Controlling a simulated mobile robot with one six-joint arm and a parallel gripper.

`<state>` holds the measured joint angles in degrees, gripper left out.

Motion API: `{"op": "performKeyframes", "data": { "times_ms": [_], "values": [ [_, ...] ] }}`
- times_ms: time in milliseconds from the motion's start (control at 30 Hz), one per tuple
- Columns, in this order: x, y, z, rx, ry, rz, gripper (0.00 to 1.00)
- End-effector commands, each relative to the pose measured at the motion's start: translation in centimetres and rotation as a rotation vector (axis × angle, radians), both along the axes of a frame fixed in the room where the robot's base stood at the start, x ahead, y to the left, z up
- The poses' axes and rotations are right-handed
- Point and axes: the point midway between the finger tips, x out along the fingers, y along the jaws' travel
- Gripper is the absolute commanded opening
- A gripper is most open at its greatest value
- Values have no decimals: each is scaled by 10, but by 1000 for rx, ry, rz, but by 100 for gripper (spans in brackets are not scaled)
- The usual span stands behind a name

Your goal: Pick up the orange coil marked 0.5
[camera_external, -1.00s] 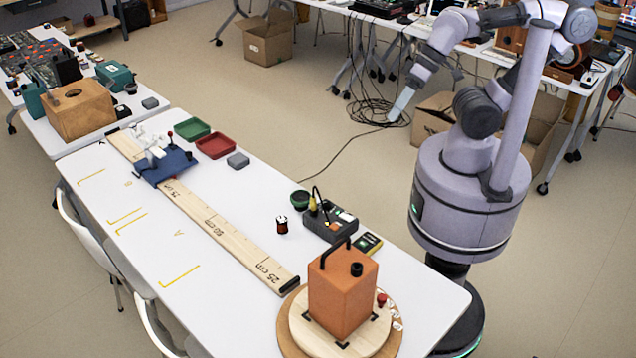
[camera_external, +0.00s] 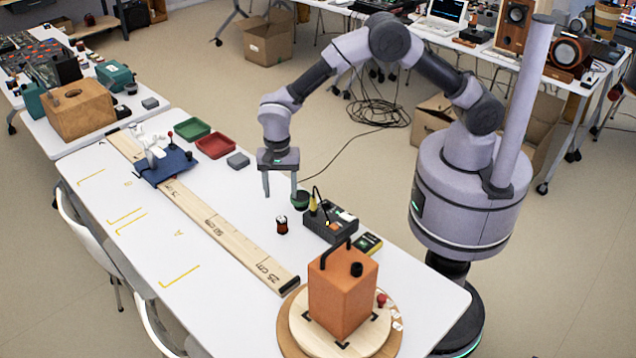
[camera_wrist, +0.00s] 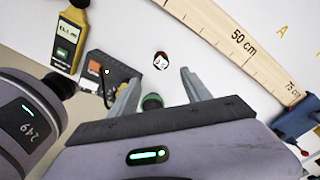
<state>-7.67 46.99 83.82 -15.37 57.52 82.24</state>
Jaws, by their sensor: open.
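A small reddish-orange coil (camera_external: 281,225) with dark ends stands on the white table, between the long wooden ruler and the dark grey box. It also shows in the wrist view (camera_wrist: 161,61), with a pale top; I cannot read its mark. My gripper (camera_external: 280,193) points down above the table near the coil, with its fingers apart and nothing between them. In the wrist view the fingertips (camera_wrist: 159,73) lie either side of the coil's line, with the coil just beyond them. The exact height gap is unclear.
The wooden ruler (camera_external: 225,234) runs along the left. An orange box (camera_external: 342,293) stands in front. Table left of the ruler is mostly bare.

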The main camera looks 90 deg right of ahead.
Motion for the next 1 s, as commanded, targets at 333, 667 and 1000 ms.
{"op": "performKeyframes", "data": {
  "times_ms": [333,667,1000],
  "values": [
    [0,0,-79,0,1,1,57],
    [1,0,-131,0,0,1,57],
    [2,0,-130,0,-1,2,31]
  ]
}}
